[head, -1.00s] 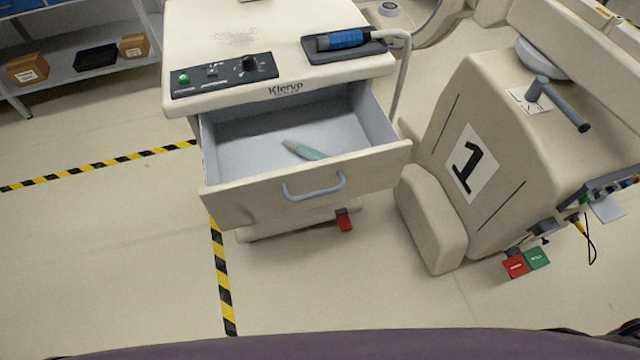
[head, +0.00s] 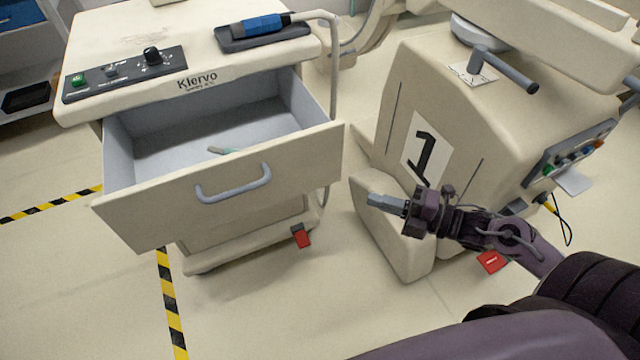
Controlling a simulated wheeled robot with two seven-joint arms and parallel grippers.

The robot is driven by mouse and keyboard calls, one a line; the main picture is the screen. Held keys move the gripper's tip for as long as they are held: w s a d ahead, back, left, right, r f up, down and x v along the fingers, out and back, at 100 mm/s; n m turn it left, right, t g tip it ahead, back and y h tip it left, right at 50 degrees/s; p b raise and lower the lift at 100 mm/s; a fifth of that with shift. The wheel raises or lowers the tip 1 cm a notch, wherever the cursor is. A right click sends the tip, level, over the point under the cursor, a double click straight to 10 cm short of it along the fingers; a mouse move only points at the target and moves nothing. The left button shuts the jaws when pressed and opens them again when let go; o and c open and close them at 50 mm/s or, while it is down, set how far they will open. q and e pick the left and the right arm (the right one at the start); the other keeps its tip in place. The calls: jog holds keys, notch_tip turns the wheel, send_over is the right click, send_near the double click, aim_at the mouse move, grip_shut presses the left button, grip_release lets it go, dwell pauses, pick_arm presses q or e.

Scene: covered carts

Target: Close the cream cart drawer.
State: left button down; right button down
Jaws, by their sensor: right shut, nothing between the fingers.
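The cream cart (head: 190,50) stands at the left of the head view. Its drawer (head: 225,190) is pulled well open, with a grey-blue handle (head: 233,184) on its cream front. A small teal-tipped tool (head: 222,151) lies inside, partly hidden by the drawer front. My right gripper (head: 372,201) is shut and empty. It appears to the right of the drawer front, apart from it in the picture, in front of the cream machine marked 1. My left gripper is not in view.
The cream machine (head: 395,120) marked 1 stands right of the cart, with a lower cream block (head: 385,240) at its foot. A red pedal (head: 301,237) sticks out under the cart. A cable hangs beside the cart.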

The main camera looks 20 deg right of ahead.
jog(key=a, duration=0.1)
send_near(305, 169)
jog(key=s+a+x, duration=0.1)
jog(key=x, duration=0.4)
jog(key=shift+w+d+n+y, duration=0.15)
jog(key=shift+w+n+y, duration=0.2)
jog(key=shift+w, duration=0.45)
jog(key=shift+w, duration=0.15)
